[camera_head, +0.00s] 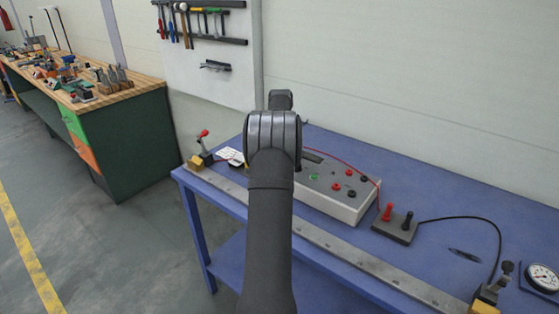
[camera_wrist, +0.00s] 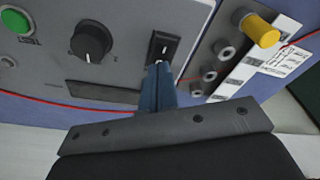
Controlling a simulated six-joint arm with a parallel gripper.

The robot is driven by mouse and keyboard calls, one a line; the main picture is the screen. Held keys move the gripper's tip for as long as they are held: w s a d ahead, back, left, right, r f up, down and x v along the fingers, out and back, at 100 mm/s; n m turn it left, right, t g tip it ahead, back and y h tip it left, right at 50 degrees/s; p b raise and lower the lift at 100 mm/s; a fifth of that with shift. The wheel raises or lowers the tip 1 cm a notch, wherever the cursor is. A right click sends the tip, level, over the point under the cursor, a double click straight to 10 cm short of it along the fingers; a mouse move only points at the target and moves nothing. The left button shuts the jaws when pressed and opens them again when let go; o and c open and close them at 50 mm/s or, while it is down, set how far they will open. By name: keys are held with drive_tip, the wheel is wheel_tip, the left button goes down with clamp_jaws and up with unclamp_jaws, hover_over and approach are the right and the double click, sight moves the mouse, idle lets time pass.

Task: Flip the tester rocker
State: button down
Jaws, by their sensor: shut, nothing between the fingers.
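The tester (camera_head: 345,205) is a light grey box on the blue bench, partly hidden behind my arm in the head view. In the wrist view its panel (camera_wrist: 45,65) fills the upper left. The rocker (camera_wrist: 164,46) is a small black switch with a white mark, set in a black frame near the panel's edge. My gripper (camera_wrist: 158,68) is shut and empty. Its blue-grey fingertips are at the rocker's lower edge; I cannot tell whether they touch it. In the head view the fingers are hidden behind my arm.
A black knob (camera_wrist: 92,41) and a green button (camera_wrist: 15,20) sit on the panel left of the rocker. A yellow-capped post (camera_wrist: 261,30) and several grey sockets are on its right. A terminal block (camera_head: 396,229) with red and black posts and a gauge (camera_head: 542,278) stand on the bench (camera_head: 450,200).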

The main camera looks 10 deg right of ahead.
wheel_tip(320, 180, up, 7)
drive_tip(key=shift+f, duration=0.15)
idle(0.5)
wheel_tip(320, 180, down, 7)
idle(0.7)
drive_tip(key=shift+r, duration=4.45)
drive_tip(key=s+d+r, duration=0.2)
drive_tip(key=s+r, duration=0.2)
drive_tip(key=s, duration=0.4)
drive_tip(key=s+d+r+m+t, duration=0.1)
drive_tip(key=s+d+r, duration=0.2)
drive_tip(key=s, duration=0.5)
drive_tip(key=shift+r+m, duration=0.3)
drive_tip(key=shift+r, duration=0.4)
